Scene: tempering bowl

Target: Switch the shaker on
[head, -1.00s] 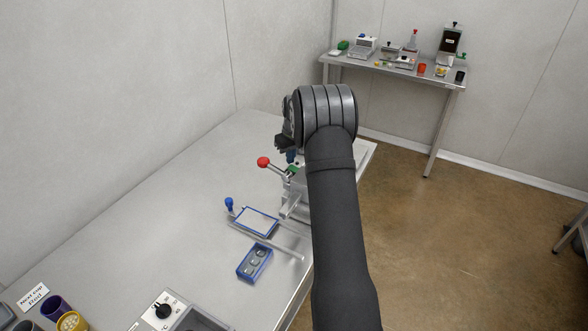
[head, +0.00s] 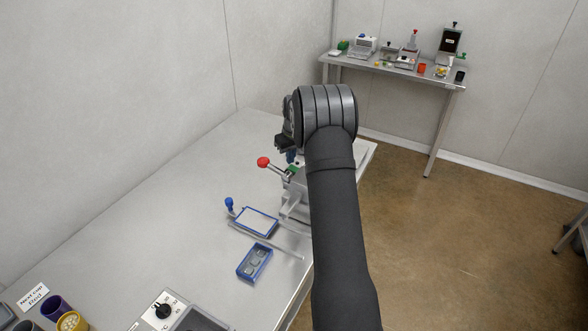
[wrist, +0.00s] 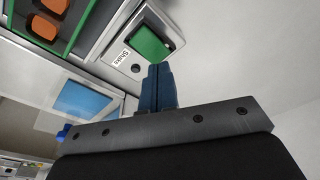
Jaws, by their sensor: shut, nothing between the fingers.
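In the wrist view, a green rocker switch (wrist: 148,44) sits in a pale housing beside a label reading "Shake" (wrist: 122,58). A small dark round spot (wrist: 136,68) lies just below it. My gripper (wrist: 156,68) has its blue fingers shut together and empty, with the tips close to the lower edge of the switch; I cannot tell if they touch. In the head view, the grey shaker (head: 292,205) is partly hidden behind my arm. The blue fingertips of my gripper (head: 291,157) show just above the machine.
A red-knobbed lever (head: 264,162) sticks out left of the machine. A blue-framed panel (head: 256,221) and a blue tray (head: 254,262) lie in front. In the wrist view, orange pieces (wrist: 73,13) sit in a green-edged holder.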

